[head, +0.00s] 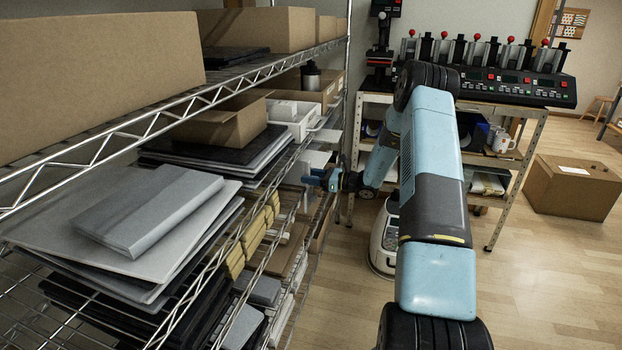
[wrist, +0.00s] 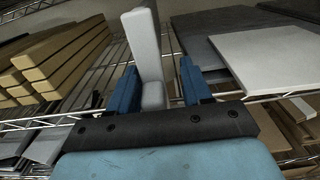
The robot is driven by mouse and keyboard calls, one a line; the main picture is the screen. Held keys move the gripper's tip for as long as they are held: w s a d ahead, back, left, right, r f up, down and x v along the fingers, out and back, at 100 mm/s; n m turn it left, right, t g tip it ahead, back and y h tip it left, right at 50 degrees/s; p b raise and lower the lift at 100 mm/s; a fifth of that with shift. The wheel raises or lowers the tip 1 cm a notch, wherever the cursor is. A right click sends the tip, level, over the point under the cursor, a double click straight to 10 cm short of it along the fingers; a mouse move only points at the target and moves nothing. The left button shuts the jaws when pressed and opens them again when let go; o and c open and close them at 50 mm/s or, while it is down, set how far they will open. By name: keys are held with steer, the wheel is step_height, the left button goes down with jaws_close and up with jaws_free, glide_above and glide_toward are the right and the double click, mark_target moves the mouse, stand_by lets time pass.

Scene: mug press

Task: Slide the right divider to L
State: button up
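My gripper (head: 318,179) is at the front edge of the wire shelf rack in the head view. In the wrist view its two blue fingers (wrist: 158,68) are apart. A pale grey upright piece (wrist: 146,50), which looks like a divider, stands between and beyond them. It is close to the left finger, with a gap to the right finger, so it is not clamped. I cannot tell whether the left finger touches it. I cannot make out the dividers surely in the head view, nor see any L mark.
Yellow blocks (wrist: 50,62) lie left of the fingers in the wrist view, and dark and grey panels (wrist: 275,58) lie to the right. The wire rack (head: 270,62) fills the head view's left side. A bench with a mug press (head: 515,88) stands behind my arm.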

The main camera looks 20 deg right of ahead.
steer(key=v, duration=1.3)
steer(key=shift+s+d, duration=0.25)
steer(key=shift+d, duration=0.05)
steer(key=s+a+r+n+g+h, duration=0.5)
steer(key=s+a+r+n+g, duration=0.4)
steer(key=s+a+r+n, duration=0.7)
steer(key=s+r+n+t+h, duration=0.1)
steer(key=s+r+n+h, duration=0.2)
steer(key=s, duration=0.5)
steer(key=s+a+r+n+t+h, duration=0.1)
steer(key=s+r+n+t+h, duration=0.1)
steer(key=s+r, duration=0.4)
steer(key=s+r+n+t+h, duration=0.1)
steer(key=s+r+n+h, duration=0.2)
steer(key=s, duration=0.8)
steer(key=shift+s+a+r+n+t+h, duration=0.2)
steer(key=shift+a+r+n+t+h, duration=0.15)
steer(key=shift+r+h, duration=0.7)
